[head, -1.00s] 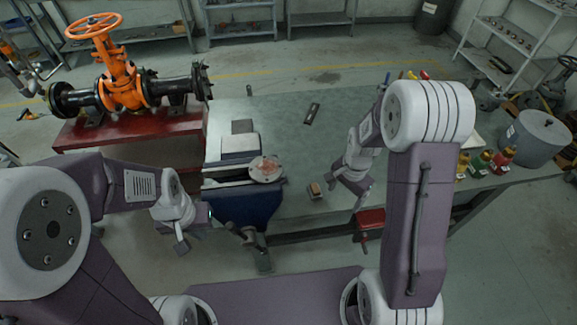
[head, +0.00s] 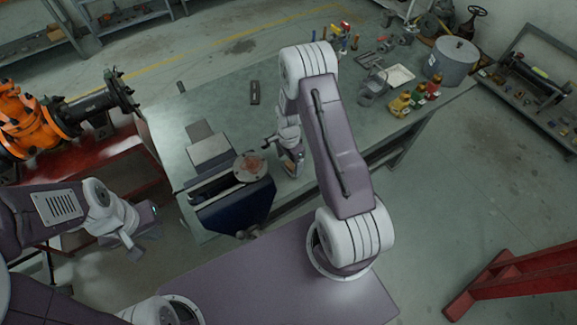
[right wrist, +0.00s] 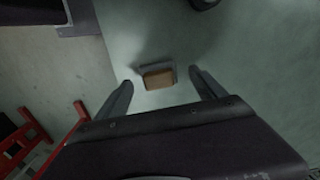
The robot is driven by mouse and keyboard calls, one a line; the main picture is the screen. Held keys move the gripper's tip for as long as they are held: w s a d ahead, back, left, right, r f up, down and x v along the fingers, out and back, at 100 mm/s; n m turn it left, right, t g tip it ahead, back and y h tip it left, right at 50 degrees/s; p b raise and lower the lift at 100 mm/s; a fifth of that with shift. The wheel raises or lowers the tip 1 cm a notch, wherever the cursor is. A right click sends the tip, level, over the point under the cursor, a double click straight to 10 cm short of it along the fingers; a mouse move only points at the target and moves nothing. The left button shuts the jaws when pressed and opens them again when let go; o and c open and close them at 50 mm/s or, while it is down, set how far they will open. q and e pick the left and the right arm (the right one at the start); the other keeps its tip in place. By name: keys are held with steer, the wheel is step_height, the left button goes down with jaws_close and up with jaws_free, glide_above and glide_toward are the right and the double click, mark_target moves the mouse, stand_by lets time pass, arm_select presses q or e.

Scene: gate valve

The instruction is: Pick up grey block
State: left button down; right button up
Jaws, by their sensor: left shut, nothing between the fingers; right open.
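A small block (right wrist: 158,78) with a brown face and grey edges lies on the grey-green workbench in the right wrist view. My right gripper (right wrist: 163,90) is open, with one finger on each side of the block in that picture; I cannot tell the height between them. In the head view my right gripper (head: 291,164) is low over the bench's near edge, right of the vise, and mostly hides the block. My left gripper (head: 126,246) is shut and empty, off the bench to the left of the vise.
The blue vise (head: 235,207) with a round flange (head: 250,167) on it stands close left of my right gripper. A dark flat bar (head: 255,92) lies further back.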

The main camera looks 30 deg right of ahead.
steer(key=shift+s+d+f, duration=0.15)
steer(key=shift+f, duration=0.45)
steer(key=shift+s+d+f, duration=0.1)
steer(key=shift+d+f, duration=0.05)
steer(key=shift+f, duration=0.65)
steer(key=shift+w+a, duration=0.1)
steer(key=shift+w, duration=0.1)
steer(key=shift+a, duration=0.1)
steer(key=c, duration=0.6)
arm_select(q)
steer(key=shift+s+d+r, duration=0.2)
steer(key=shift+d+r, duration=0.1)
steer(key=shift+r, duration=0.1)
arm_select(e)
steer(key=c, duration=0.9)
steer(key=shift+r, duration=0.3)
steer(key=r, duration=0.2)
steer(key=d+r+b, duration=0.1)
steer(key=r, duration=0.1)
steer(key=shift+s+d, duration=0.15)
arm_select(q)
step_height(320, 180, down, 3)
steer(key=shift+r+b, duration=0.2)
steer(key=shift+b, duration=0.55)
arm_select(e)
steer(key=s+d+r, duration=0.4)
steer(key=d+r, duration=0.2)
steer(key=d, duration=0.3)
steer(key=shift+d+r, duration=0.25)
steer(key=shift+d, duration=0.15)
